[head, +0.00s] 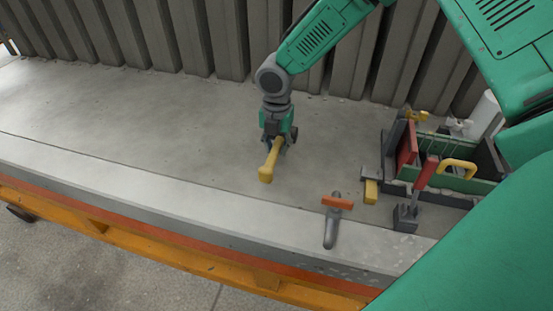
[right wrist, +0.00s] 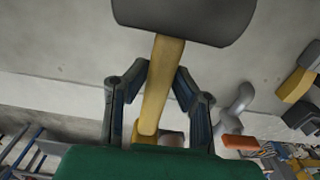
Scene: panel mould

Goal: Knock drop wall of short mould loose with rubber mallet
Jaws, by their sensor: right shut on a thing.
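My right gripper (head: 273,143) is shut on the yellow handle (head: 268,166) of the rubber mallet, above the grey concrete surface. In the right wrist view its fingers (right wrist: 152,95) sit on both sides of the handle (right wrist: 158,85), and the dark mallet head (right wrist: 185,18) lies beyond them. In the head view the gripper mostly hides the mallet head. No wall that I can surely call the short mould's drop wall stands out. My left gripper is not in view.
A dark and green box (head: 480,158) with a red panel (head: 407,145) stands at the right. Near it lie an orange and grey tool (head: 332,228), a yellow and grey tool (head: 370,190) and a red-handled tool (head: 426,172). Grey ribbed panels (head: 180,40) line the back. The left is clear.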

